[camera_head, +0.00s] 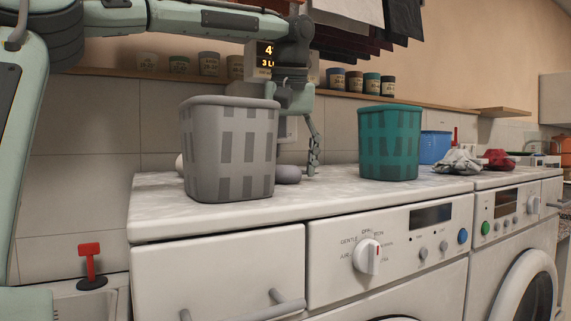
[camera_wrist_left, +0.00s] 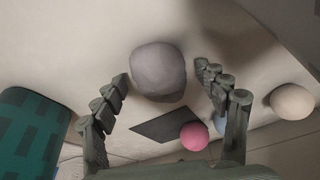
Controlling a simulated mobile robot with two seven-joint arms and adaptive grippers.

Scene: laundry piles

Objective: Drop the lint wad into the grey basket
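The lint wad looks to be the grey round lump (camera_head: 288,174) on the white counter, partly hidden behind the grey basket (camera_head: 230,150). It also shows whole in the left wrist view (camera_wrist_left: 158,72), just ahead of and between the spread fingertips. My left gripper (camera_head: 301,163) points down behind the basket's right side, open and empty, close to the wad. One of its fingers is hidden behind the basket in the head view. The grey basket stands upright near the counter's left end; its inside cannot be seen. My right gripper is not in view.
A teal basket (camera_head: 390,145) stands to the right, with a blue container (camera_head: 434,147) and crumpled grey and red cloths (camera_head: 497,160) beyond. A pink ball (camera_wrist_left: 194,136), a blue ball and a cream ball (camera_wrist_left: 292,102) lie near the wad.

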